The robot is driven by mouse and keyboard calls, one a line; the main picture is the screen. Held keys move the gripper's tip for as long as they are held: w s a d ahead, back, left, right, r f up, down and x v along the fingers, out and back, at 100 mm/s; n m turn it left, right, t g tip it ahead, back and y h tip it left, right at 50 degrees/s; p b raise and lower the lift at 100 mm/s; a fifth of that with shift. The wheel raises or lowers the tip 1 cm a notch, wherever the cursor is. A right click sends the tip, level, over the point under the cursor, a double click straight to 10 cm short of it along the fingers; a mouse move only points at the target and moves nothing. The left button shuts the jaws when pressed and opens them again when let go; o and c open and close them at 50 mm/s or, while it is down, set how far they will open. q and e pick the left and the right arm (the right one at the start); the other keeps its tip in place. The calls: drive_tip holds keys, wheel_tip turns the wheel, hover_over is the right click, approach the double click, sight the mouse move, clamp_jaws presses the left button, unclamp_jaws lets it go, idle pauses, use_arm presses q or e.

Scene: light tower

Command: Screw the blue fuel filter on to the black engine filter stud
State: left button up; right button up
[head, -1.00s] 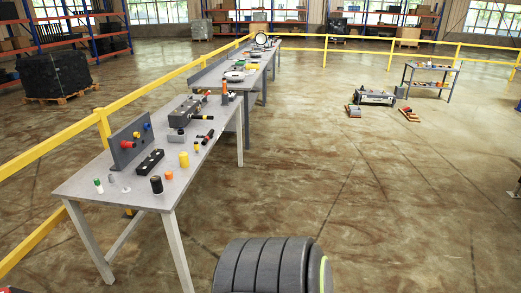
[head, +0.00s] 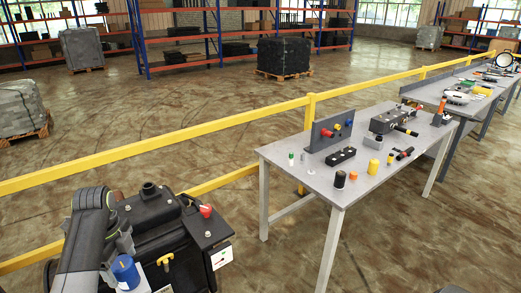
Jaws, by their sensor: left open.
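The black engine unit (head: 160,232) stands at the lower left of the head view. The blue fuel filter (head: 126,274) is a short blue cylinder at its near left side, partly cut off from clear view by grey parts around it. The engine filter stud cannot be made out, and I cannot tell whether the filter is on it. My left arm comes down at the left, and my left gripper (head: 118,247) is open close beside the blue filter. Whether its fingers touch the filter is unclear. My right gripper is not in view.
A red knob (head: 206,210) and a yellow handle (head: 165,261) are on the engine unit. A grey workbench (head: 300,172) with several small parts stands to the right. A yellow rail (head: 230,119) runs behind both. The floor before the bench is clear.

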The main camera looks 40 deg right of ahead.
use_arm(q)
drive_tip(key=n, duration=0.5)
drive_tip(key=shift+n, duration=0.4)
drive_tip(key=n, duration=0.5)
drive_tip(key=shift+c, duration=0.3)
idle(0.6)
drive_tip(key=c, duration=1.2)
drive_tip(key=m, duration=0.4)
drive_tip(key=shift+m, duration=0.4)
